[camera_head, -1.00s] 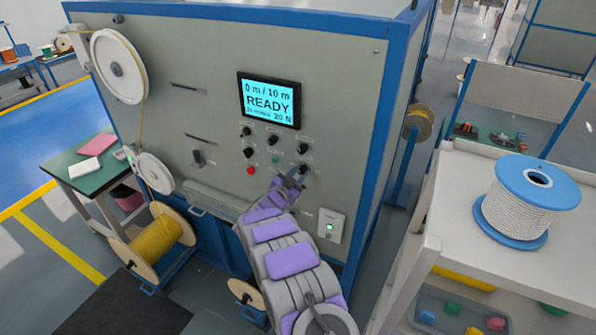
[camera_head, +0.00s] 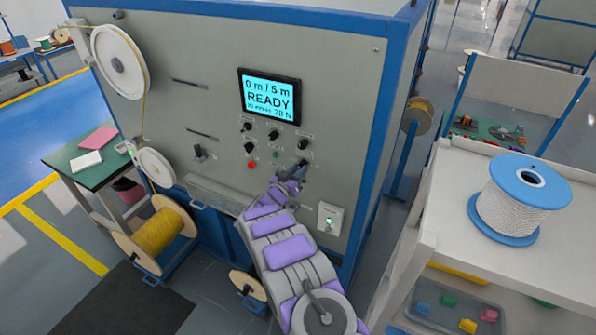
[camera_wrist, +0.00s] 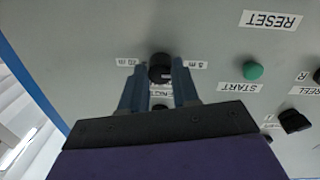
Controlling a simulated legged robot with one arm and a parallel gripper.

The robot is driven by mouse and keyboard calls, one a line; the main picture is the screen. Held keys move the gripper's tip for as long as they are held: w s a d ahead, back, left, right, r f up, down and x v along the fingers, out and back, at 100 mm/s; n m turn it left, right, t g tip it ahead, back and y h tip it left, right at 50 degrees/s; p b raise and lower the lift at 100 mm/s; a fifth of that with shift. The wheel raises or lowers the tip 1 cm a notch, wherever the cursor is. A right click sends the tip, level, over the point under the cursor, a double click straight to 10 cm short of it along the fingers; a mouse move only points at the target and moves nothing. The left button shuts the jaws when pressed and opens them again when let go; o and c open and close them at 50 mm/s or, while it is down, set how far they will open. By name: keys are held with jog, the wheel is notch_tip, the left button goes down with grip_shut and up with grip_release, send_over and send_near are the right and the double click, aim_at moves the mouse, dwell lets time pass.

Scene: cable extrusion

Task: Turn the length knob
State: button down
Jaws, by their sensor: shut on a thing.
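The length knob (camera_wrist: 160,69) is a black round knob on the grey machine panel, between labels that read upside down as "10 m" and "5 m" in the wrist view. My gripper (camera_wrist: 160,80) is shut on it, with one blue-grey finger on each side. In the head view my gripper (camera_head: 298,170) reaches the lower right knob of the panel and partly hides it. The lit screen (camera_head: 269,98) above reads "0 m / 5 m", "READY" and "20 N".
A green START button (camera_wrist: 253,71) and other black knobs (camera_wrist: 294,121) sit close to my gripper. A red button (camera_head: 252,165) is on the panel's left. A white shelf (camera_head: 455,205) with a rope spool (camera_head: 520,200) stands at the right.

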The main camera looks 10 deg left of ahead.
jog(key=shift+a, duration=0.1)
jog(key=c, duration=1.3)
grip_release()
jog(key=o, duration=0.5)
jog(key=shift+w+a+f, duration=0.15)
jog(key=shift+s, duration=0.6)
jog(key=b+v, duration=0.1)
jog(key=v, duration=0.4)
jog(key=b+v, duration=0.1)
jog(key=v, duration=0.5)
jog(key=b+v, duration=0.1)
jog(key=v, duration=0.4)
jog(key=shift+s+a, duration=0.1)
jog(key=shift+a, duration=0.25)
